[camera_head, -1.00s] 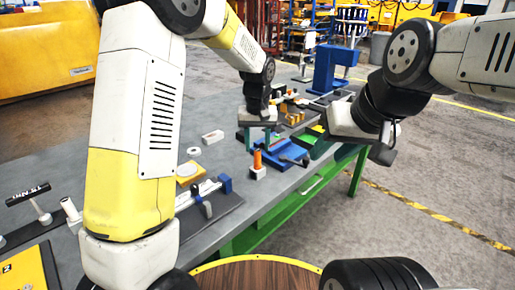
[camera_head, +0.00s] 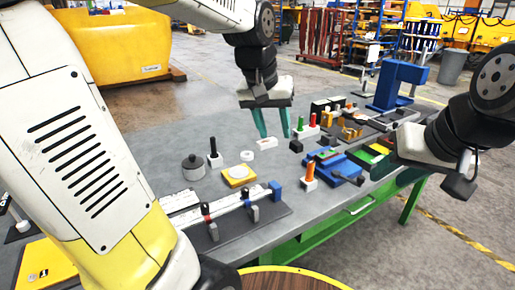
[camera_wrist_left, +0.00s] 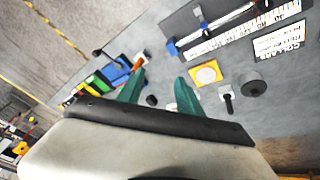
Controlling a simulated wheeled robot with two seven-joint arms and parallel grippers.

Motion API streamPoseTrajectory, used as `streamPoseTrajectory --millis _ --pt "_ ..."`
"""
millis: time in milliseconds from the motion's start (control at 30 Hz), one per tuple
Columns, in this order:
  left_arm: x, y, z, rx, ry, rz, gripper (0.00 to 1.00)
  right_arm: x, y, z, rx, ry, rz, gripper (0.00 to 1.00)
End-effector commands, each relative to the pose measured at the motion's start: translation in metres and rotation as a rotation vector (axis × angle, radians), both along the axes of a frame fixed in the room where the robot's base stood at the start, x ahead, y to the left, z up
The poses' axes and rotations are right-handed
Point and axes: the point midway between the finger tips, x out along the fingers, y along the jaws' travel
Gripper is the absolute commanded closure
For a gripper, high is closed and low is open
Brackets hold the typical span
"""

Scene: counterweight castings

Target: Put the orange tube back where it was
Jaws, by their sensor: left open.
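The orange tube (camera_head: 309,171) stands upright on a small white block (camera_head: 309,184) beside a blue fixture on the grey bench. An orange piece, seemingly the same tube, shows in the left wrist view (camera_wrist_left: 137,64) near the left fingertip. My left gripper (camera_head: 274,137) hangs above the bench, behind and left of the tube, with its teal fingers apart and nothing between them. The open fingers also show in the left wrist view (camera_wrist_left: 160,78). My right gripper (camera_head: 432,165) is at the right by the bench edge; its finger gap is not clear.
The blue fixture (camera_head: 338,166) is right of the tube. A white block with red and green pegs (camera_head: 307,131) stands behind. A yellow square plate (camera_head: 238,176), a dark weight (camera_head: 193,167) and a measuring rail (camera_head: 235,212) lie left.

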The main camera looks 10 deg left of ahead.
Motion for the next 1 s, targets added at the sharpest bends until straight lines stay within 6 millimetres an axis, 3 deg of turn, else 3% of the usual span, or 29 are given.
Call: streamPoseTrajectory --millis 33,200,400,600,1000 --pt "-0.019 0.01 0.004 -0.01 -0.03 0.002 0.58 0.0 0.0 0.0 0.0 0.0 0.0 0.62" --pt "-0.07 0.029 0.005 -0.03 -0.122 -0.006 0.58 0.0 0.0 0.0 0.0 0.0 0.0 0.62" --pt "-0.109 0.039 -0.004 -0.035 -0.198 -0.011 0.58 0.0 0.0 0.0 0.0 0.0 0.0 0.62" --pt "-0.121 0.041 -0.008 -0.033 -0.222 -0.014 0.58 0.0 0.0 0.0 0.0 0.0 0.0 0.62" --pt "-0.12 0.041 -0.008 -0.034 -0.222 -0.014 0.58 0.0 0.0 0.0 0.0 0.0 0.0 0.62"
